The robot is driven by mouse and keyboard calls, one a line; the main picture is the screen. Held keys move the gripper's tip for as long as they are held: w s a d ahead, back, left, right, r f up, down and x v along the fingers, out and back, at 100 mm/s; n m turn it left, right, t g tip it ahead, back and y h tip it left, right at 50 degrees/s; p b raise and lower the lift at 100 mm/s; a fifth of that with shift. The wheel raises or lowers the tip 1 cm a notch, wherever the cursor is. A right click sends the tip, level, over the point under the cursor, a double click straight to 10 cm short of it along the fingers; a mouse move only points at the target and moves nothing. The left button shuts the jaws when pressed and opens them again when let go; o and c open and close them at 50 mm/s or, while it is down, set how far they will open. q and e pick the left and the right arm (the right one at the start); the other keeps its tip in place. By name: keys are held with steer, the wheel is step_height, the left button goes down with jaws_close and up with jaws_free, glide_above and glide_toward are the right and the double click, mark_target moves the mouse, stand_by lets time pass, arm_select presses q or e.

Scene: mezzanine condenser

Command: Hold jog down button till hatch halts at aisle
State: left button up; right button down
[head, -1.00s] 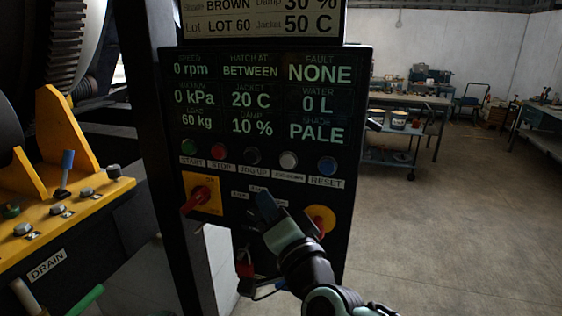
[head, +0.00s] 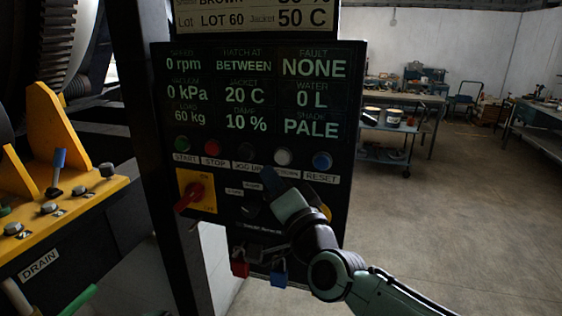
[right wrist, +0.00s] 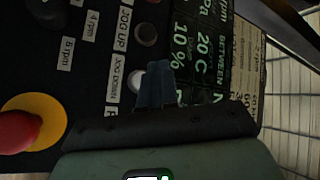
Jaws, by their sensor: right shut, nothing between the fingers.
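The display's hatch field (head: 244,66) reads BETWEEN. My left gripper is not in view.
A red switch on a yellow plate (head: 196,192) sits lower left on the panel. Red and blue padlocks (head: 279,274) hang below. A yellow console with a blue lever (head: 57,166) stands left. Open floor and a cart (head: 388,148) lie right.

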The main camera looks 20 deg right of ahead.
mark_target(282, 158)
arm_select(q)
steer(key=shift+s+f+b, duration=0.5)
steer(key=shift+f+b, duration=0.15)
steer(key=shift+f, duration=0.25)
arm_select(e)
steer(key=shift+w+d, duration=0.55)
steer(key=shift+w, duration=0.25)
steer(key=shift+w+d, duration=0.55)
steer(key=shift+w, duration=0.25)
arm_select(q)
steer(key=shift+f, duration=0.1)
arm_select(e)
steer(key=shift+w, duration=0.1)
arm_select(q)
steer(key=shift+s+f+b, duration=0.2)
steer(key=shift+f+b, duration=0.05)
steer(key=shift+b, duration=0.05)
arm_select(e)
steer(key=shift+w+d, duration=0.2)
steer(key=shift+d, duration=0.05)
